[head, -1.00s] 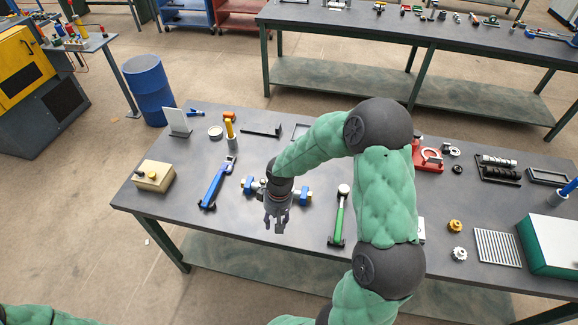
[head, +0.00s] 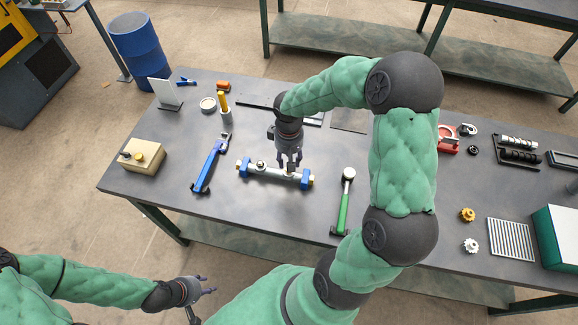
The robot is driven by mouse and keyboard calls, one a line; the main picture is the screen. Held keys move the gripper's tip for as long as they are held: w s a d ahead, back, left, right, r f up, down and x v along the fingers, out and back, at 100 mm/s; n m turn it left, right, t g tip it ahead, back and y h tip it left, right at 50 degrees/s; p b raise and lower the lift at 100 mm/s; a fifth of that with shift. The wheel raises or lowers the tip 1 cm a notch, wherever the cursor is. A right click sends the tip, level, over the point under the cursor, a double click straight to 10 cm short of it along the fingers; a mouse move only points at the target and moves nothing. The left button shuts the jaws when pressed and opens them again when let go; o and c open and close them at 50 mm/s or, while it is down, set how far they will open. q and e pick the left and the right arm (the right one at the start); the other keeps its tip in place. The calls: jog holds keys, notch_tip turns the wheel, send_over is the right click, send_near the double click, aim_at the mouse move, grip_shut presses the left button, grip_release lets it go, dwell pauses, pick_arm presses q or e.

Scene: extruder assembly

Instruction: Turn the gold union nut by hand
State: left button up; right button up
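Which one is the union nut I cannot tell. My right gripper (head: 290,165) points down over the right half of the tube, its fingers apart around a small light fitting there; contact is unclear. My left gripper (head: 208,286) is open and empty, low at left in front of the table.
A beige box (head: 142,155) sits at the left. Gold (head: 467,215) and white (head: 471,245) gears lie at the right. The table front is clear.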

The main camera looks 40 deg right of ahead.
notch_tip(320, 180, down, 5)
jog(key=b, duration=0.3)
jog(key=shift+f, duration=0.2)
jog(key=shift+r, duration=0.15)
grip_shut()
